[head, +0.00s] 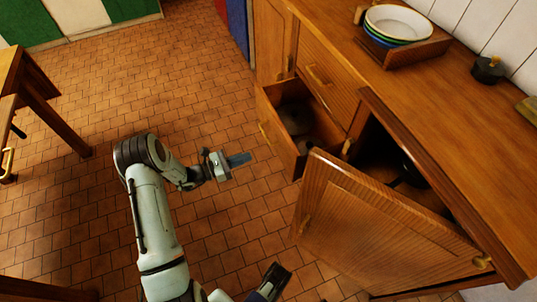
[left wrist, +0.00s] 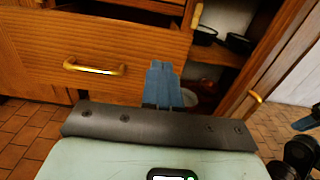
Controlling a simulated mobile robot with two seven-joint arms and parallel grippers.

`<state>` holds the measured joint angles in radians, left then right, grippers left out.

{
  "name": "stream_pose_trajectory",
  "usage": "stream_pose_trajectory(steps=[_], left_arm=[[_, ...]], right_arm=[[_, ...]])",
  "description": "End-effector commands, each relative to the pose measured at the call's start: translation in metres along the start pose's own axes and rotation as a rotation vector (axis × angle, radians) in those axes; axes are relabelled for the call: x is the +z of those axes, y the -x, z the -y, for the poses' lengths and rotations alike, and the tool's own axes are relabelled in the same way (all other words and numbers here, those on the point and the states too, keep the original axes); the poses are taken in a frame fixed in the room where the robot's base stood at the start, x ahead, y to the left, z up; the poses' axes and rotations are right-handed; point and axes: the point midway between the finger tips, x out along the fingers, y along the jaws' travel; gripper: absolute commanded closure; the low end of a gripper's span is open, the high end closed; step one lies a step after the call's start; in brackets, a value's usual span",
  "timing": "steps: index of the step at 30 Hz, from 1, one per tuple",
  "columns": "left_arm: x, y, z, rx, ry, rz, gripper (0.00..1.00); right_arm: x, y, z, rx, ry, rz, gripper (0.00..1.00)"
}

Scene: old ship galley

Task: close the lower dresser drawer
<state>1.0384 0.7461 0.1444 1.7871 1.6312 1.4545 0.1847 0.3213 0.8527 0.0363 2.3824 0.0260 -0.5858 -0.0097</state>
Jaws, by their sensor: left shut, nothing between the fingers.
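The lower dresser drawer (head: 279,131) is pulled out from the wooden dresser in the head view, with dark, rounded items inside it. Its front, with a brass handle (left wrist: 95,67), spans the upper left of the left wrist view.
A cabinet door (head: 375,222) stands open to the right of the drawer, with dark pots inside the cabinet. The upper drawer (head: 327,77) is shut. Stacked bowls (head: 398,22) sit on the dresser top. A wooden table (head: 40,85) is at left; tiled floor between is clear.

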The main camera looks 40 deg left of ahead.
Motion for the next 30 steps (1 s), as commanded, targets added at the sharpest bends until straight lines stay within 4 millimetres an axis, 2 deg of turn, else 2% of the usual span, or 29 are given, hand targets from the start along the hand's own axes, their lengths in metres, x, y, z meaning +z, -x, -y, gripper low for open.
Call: stream_pose_trajectory(steps=[8,12,18,24,30], left_arm=[[0.0,-0.051,0.002,-0.008,0.001,0.003,1.0],[-0.001,-0.081,0.003,-0.007,0.001,0.002,1.0],[-0.001,-0.116,0.003,-0.007,0.001,0.001,1.0],[0.0,-0.134,0.002,-0.005,0.001,-0.001,1.0],[0.0,-0.136,0.002,-0.004,0.002,-0.002,1.0]], right_arm=[[-0.015,-0.011,-0.004,0.003,-0.003,-0.044,0.57],[-0.002,-0.02,-0.014,0.02,-0.013,-0.003,0.57],[0.016,-0.031,-0.028,0.044,-0.027,0.051,0.57],[0.026,-0.036,-0.035,0.058,-0.036,0.083,0.57],[0.028,-0.036,-0.036,0.061,-0.038,0.089,0.57]])
